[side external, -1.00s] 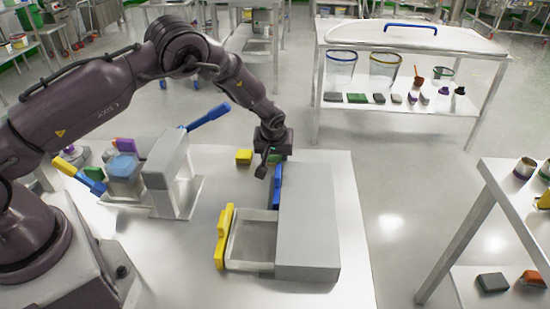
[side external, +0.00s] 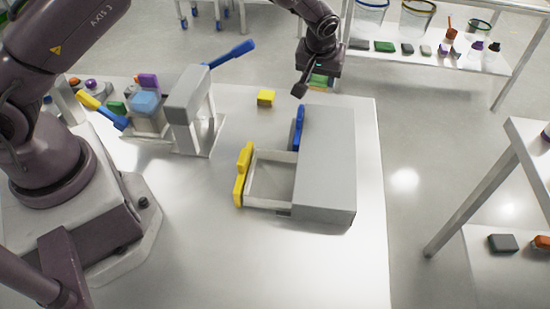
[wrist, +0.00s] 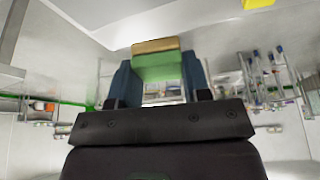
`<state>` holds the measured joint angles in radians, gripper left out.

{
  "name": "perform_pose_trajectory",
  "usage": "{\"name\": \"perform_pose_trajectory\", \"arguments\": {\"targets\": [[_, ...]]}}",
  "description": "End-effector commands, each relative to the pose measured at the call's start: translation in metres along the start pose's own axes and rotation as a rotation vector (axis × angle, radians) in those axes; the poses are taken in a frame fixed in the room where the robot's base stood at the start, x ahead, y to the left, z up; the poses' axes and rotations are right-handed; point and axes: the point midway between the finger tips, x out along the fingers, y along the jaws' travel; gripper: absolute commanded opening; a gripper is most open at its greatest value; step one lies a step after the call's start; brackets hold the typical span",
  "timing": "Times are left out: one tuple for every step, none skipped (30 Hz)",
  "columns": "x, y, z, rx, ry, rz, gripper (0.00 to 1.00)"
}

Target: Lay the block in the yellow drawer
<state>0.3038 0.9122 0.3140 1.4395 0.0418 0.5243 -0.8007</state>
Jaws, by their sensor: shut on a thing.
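My gripper (side external: 311,84) is shut on a green block (side external: 322,81), held above the back end of the grey cabinet. In the wrist view the block (wrist: 158,66) sits between the two fingers and has a tan end face. The yellow drawer (side external: 271,178) is pulled out from the cabinet's left side, with a yellow handle (side external: 242,174). Its inside looks empty. My gripper is behind and above the drawer, apart from it.
The grey cabinet (side external: 330,155) has a second front with a blue handle (side external: 298,128), which looks closed. A yellow block (side external: 265,98) lies on the table behind the drawer. A grey press-like stand (side external: 188,110) with a blue lever (side external: 232,53) stands left. The front table is clear.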

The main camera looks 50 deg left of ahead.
Motion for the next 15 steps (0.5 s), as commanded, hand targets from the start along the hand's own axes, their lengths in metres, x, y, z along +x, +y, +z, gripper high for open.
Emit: {"name": "perform_pose_trajectory", "arguments": {"targets": [[-0.006,0.009,0.017,-0.003,-0.001,-0.007,0.21],[-0.010,0.012,0.025,-0.022,0.000,-0.016,0.21],[-0.014,0.015,0.036,-0.057,0.000,-0.030,0.21],[-0.017,0.016,0.044,-0.088,0.001,-0.043,0.21],[-0.020,0.017,0.053,-0.126,0.001,-0.059,0.21],[-0.025,0.017,0.064,-0.182,0.002,-0.082,0.21],[-0.028,0.017,0.073,-0.235,0.002,-0.105,0.21],[-0.032,0.017,0.082,-0.290,0.003,-0.127,0.21],[-0.037,0.015,0.094,-0.371,0.003,-0.161,0.21],[-0.040,0.013,0.102,-0.436,0.003,-0.189,0.21],[-0.044,0.012,0.110,-0.501,0.003,-0.216,0.21],[-0.048,0.008,0.120,-0.594,0.003,-0.254,0.21],[-0.052,0.006,0.128,-0.666,0.003,-0.283,0.21],[-0.056,0.003,0.135,-0.739,0.003,-0.314,0.21],[-0.060,-0.001,0.144,-0.841,0.003,-0.356,0.21]]}}
